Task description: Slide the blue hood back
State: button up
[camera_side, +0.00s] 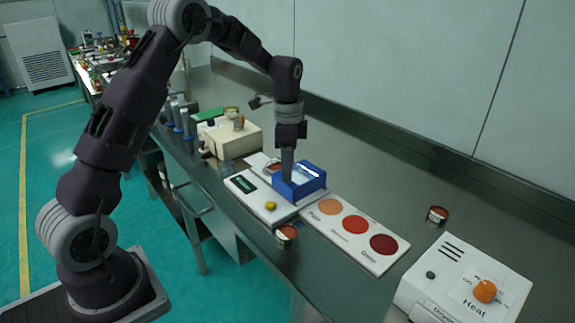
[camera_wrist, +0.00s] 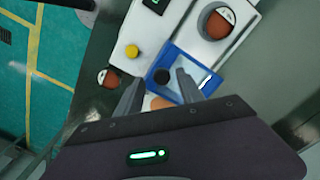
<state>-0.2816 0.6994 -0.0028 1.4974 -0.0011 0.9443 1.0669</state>
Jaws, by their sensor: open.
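The blue hood (camera_side: 312,180) sits on the white sieve machine (camera_side: 247,188), at the end nearer the colour card. In the wrist view the hood (camera_wrist: 208,78) is a blue frame with a clear pane and a round black knob (camera_wrist: 161,76). My gripper (camera_side: 287,180) points down at the hood, and its tip hides part of it. In the wrist view my gripper (camera_wrist: 160,80) is open, with one finger on each side of the knob. I cannot tell whether the fingers touch it. A round dish with reddish-brown contents (camera_wrist: 217,24) lies uncovered beside the hood.
The machine has a yellow button (camera_side: 270,205). A card with three coloured discs (camera_side: 340,240) lies to the right. Small jars stand at the front (camera_side: 287,233) and right (camera_side: 437,214). A dryer box (camera_side: 450,270) is at lower right, and a beige device (camera_side: 230,138) behind.

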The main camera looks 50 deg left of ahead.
jog(key=shift+r, duration=0.1)
notch_tip(320, 180, up, 6)
jog(key=shift+r, duration=0.5)
